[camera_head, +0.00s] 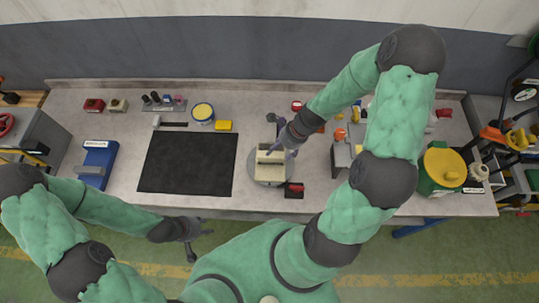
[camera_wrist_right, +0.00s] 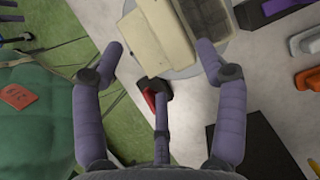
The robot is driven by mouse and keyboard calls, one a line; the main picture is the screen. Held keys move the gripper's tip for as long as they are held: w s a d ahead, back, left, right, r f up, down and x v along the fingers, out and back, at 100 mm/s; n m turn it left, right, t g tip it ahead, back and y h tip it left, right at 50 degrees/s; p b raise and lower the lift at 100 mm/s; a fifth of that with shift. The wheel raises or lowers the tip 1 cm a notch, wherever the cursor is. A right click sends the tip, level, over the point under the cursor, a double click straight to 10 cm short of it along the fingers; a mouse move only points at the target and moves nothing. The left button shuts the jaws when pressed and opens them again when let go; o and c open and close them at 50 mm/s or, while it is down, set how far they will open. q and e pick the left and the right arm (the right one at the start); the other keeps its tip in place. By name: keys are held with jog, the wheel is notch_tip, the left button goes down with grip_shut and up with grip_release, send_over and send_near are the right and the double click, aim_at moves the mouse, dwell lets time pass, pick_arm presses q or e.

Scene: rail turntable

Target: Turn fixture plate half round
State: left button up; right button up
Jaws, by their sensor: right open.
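The fixture plate (camera_head: 255,177) is a round grey disc on the bench. A cream block-shaped fixture (camera_head: 270,157) sits on it, and my right gripper covers part of its far side. The right wrist view shows the cream fixture (camera_wrist_right: 157,38) with a dark inset and a rim of the grey disc (camera_wrist_right: 184,72). My right gripper (camera_head: 283,140) is over the fixture. In the right wrist view its fingers (camera_wrist_right: 163,52) are spread apart, with nothing held; contact with the fixture cannot be told. My left gripper (camera_head: 200,240) hangs off the bench's front edge, fingers apart and empty.
A dark block with a red part (camera_head: 294,190) stands close to the disc's front right. A black mat (camera_head: 188,163) lies to the left. A grey machine (camera_head: 342,158) and a green pot with yellow lid (camera_head: 442,168) stand right. Small items line the back.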

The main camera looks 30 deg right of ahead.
aim_at(271, 156)
jog(key=b+x, duration=0.1)
jog(key=x, duration=0.2)
jog(key=b+x, duration=0.1)
jog(key=x, duration=0.2)
jog(key=shift+w+f+b, duration=0.3)
jog(key=shift+f, duration=0.05)
jog(key=shift+a+f+b, duration=0.25)
jog(key=shift+f+b, duration=0.1)
jog(key=shift+f, duration=0.3)
jog(key=shift+w+a+f, duration=0.1)
jog(key=shift+w+f, duration=0.1)
jog(key=shift+c, duration=0.3)
grip_shut()
